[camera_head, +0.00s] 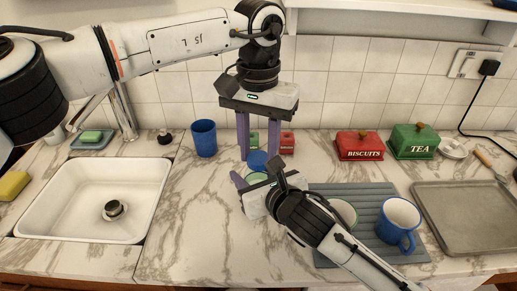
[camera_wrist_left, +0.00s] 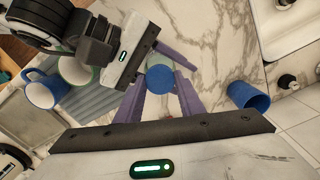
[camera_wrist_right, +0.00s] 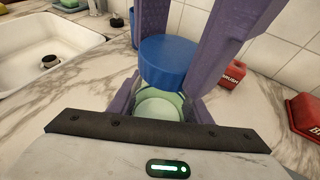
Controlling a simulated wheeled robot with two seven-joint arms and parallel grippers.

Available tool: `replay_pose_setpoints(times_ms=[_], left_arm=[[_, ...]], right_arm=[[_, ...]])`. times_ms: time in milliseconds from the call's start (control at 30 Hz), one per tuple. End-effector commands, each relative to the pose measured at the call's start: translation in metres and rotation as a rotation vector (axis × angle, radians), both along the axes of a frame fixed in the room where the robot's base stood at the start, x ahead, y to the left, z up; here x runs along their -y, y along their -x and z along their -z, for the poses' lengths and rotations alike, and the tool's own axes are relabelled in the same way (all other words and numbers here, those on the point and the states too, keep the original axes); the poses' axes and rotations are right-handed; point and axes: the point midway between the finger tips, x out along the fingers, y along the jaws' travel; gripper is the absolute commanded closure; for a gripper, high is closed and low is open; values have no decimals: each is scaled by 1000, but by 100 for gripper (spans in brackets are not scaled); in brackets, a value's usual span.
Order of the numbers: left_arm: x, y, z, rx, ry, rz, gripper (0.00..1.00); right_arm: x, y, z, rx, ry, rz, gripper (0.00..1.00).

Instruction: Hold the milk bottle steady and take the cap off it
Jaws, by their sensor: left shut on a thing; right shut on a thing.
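The blue cap (camera_head: 257,161) sits between the purple fingers of my left gripper (camera_head: 257,152), which reaches down from above and is shut on it. The pale green milk bottle (camera_head: 257,178) stands just below. My right gripper (camera_head: 259,182) comes in from the front and is shut around the bottle. In the right wrist view the cap (camera_wrist_right: 168,62) is above the bottle's pale round top (camera_wrist_right: 158,108) and looks raised off it. The left wrist view shows the cap (camera_wrist_left: 160,80) overlapping the bottle, much of which my right gripper hides.
A blue cup (camera_head: 204,138) stands left, near the sink (camera_head: 92,200). A grey drying mat (camera_head: 325,202) with mugs and a metal tray (camera_head: 465,215) lie right. Red biscuit (camera_head: 359,147) and green tea boxes (camera_head: 413,142) stand behind. Bare marble lies front left of the bottle.

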Motion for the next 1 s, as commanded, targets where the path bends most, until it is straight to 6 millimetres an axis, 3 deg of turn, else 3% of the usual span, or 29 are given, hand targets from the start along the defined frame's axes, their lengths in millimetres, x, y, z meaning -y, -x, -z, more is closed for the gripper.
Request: replay_pose_setpoints(times_ms=[167,1000], left_arm=[[0,0,0,1,0,-176,92],[0,1,-2,0,-1,-2034,92]], right_arm=[[0,0,1,-2,1,0,100],[0,0,1,-2,0,0,100]])
